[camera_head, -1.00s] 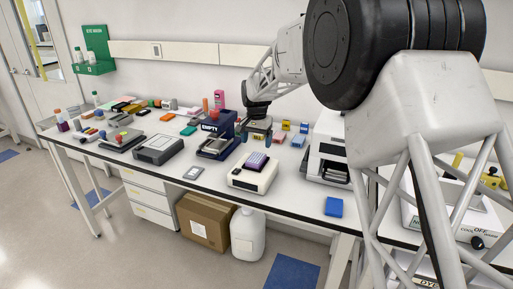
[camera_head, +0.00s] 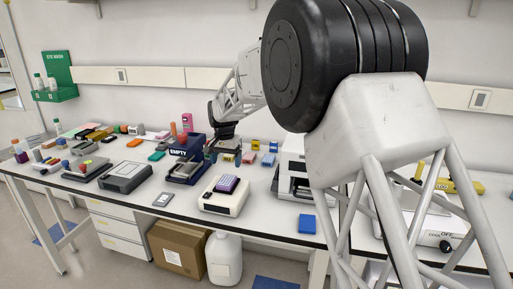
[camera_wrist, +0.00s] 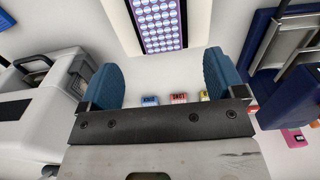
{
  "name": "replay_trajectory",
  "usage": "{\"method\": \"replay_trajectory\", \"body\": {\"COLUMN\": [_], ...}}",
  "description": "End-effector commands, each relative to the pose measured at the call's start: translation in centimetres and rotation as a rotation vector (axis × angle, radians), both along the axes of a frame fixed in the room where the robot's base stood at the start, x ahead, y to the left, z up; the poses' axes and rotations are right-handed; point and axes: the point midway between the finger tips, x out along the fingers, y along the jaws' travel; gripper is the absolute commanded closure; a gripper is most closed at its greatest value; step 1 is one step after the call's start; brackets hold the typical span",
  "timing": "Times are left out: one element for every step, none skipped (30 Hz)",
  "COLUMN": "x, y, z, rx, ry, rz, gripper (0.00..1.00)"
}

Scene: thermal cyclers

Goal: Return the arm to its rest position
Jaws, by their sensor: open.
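My arm reaches over the lab bench in the head view, and my gripper (camera_head: 226,156) hangs above the bench behind the white thermal cycler (camera_head: 223,202). The cycler carries a purple well plate (camera_head: 227,184). In the wrist view my gripper (camera_wrist: 160,80) has its two blue finger pads wide apart, with nothing between them. The purple plate (camera_wrist: 160,22) shows beyond the fingertips, at the top. The dark blue device marked EMPTY (camera_head: 186,168) stands left of my gripper in the head view.
A white machine (camera_head: 292,172) stands right of my gripper. A blue block (camera_head: 307,224) lies near the front edge. Small coloured boxes (camera_head: 268,160) sit at the back. A grey flat device (camera_head: 125,176) stands to the left. Air above the bench's left half is clear.

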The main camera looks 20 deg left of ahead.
Motion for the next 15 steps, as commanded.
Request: {"method": "replay_trajectory", "body": {"x": [0.0, 0.0, 0.0, 0.0, -0.1, -0.1, -0.2, -0.2, -0.3, -0.3, -0.5, -0.7, -0.8, -1.0, -1.3], "y": [0.0, 0.0, -0.1, -0.3, -0.4, -0.7, -1.0, -1.4, -2.0, -2.5, -3.1, -4.0, -4.7, -5.5, -6.7], "z": [0.0, 0.0, 0.1, 0.2, 0.3, 0.5, 0.6, 0.9, 1.2, 1.5, 1.8, 2.3, 2.7, 3.0, 3.6], "rx": [0.000, 0.000, 0.000, 0.001, 0.001, 0.002, 0.002, 0.003, 0.004, 0.005, 0.006, 0.007, 0.009, 0.009, 0.011], "ry": [0.000, 0.000, 0.000, -0.001, -0.001, -0.002, -0.003, -0.005, -0.007, -0.008, -0.009, -0.012, -0.014, -0.016, -0.019], "rz": [0.000, 0.000, 0.000, -0.001, -0.001, -0.001, -0.002, -0.002, -0.003, -0.003, -0.003, -0.003, -0.004, -0.005, -0.005], "gripper": [0.12, 0.12, 0.12, 0.12, 0.12, 0.12, 0.12, 0.12, 0.12, 0.12, 0.12, 0.12, 0.12, 0.12, 0.12]}}
